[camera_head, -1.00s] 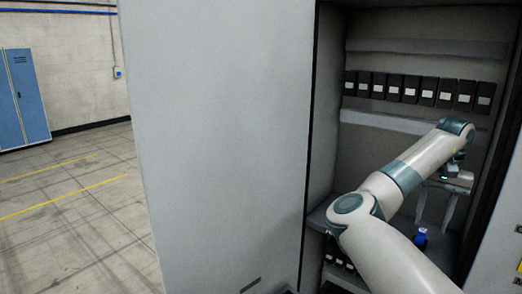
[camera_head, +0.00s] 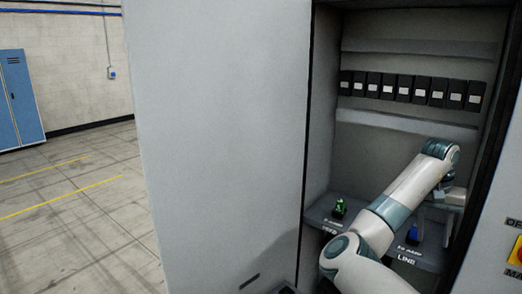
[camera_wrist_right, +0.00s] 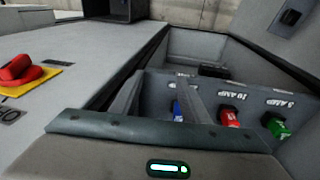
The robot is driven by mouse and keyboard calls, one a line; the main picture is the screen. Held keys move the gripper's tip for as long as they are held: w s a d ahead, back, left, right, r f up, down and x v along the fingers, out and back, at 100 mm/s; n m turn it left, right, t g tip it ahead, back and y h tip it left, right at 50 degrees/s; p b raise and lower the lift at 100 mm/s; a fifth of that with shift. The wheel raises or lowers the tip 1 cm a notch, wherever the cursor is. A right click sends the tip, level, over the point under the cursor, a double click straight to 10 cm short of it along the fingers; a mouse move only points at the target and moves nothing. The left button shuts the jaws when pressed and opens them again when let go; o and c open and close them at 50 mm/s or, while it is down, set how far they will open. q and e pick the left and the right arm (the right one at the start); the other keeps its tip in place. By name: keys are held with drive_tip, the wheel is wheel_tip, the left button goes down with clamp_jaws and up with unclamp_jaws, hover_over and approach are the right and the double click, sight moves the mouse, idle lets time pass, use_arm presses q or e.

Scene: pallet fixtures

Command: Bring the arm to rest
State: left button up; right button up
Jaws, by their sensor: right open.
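My right arm reaches into an open grey cabinet in the head view. My right gripper (camera_head: 436,215) is open, with its fingers pointing down over the shelf. It also shows in the wrist view (camera_wrist_right: 158,98), with nothing seen held between the fingers. A blue piece (camera_head: 413,233) stands on the shelf close to the fingers; in the wrist view it is partly hidden behind one finger (camera_wrist_right: 177,111). I cannot tell whether they touch. My left gripper is not in view.
A green piece (camera_head: 340,208) and a red piece (camera_wrist_right: 229,117) stand on the labelled shelf (camera_head: 345,225). A row of black modules (camera_head: 411,90) lines the cabinet's back. A red knob on a yellow plate (camera_wrist_right: 22,74) is on the panel beside the opening. The cabinet door (camera_head: 220,140) stands left.

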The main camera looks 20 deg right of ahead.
wheel_tip(320, 180, down, 6)
drive_tip(key=s+d+h, duration=0.1)
drive_tip(key=s+h, duration=0.1)
drive_tip(key=h, duration=0.1)
drive_tip(key=s+a+f+n+t+h, duration=0.1)
drive_tip(key=s+a+f+n+t, duration=0.2)
drive_tip(key=a+f, duration=0.45)
drive_tip(key=s+a+f+n+t+h, duration=0.1)
drive_tip(key=s+a+f+n, duration=0.1)
drive_tip(key=a+f+n, duration=0.45)
drive_tip(key=s+a+f+n+y, duration=0.2)
drive_tip(key=s+a+f+y, duration=0.3)
drive_tip(key=s+a, duration=0.7)
drive_tip(key=s+a+f+n+y, duration=0.2)
drive_tip(key=s+a+f, duration=0.6)
drive_tip(key=a, duration=0.7)
drive_tip(key=s+f+g+b, duration=0.1)
drive_tip(key=s+f+b, duration=0.15)
drive_tip(key=f, duration=1.45)
drive_tip(key=s+f+b, duration=0.1)
drive_tip(key=f+b, duration=0.2)
drive_tip(key=f, duration=1.5)
drive_tip(key=s+d+f+g+b, duration=0.1)
drive_tip(key=s+f+b, duration=0.3)
drive_tip(key=s+f, duration=1.3)
wheel_tip(320, 180, down, 3)
drive_tip(key=shift+d+f+g, duration=0.2)
drive_tip(key=shift+d+g, duration=0.1)
drive_tip(key=shift+d, duration=0.35)
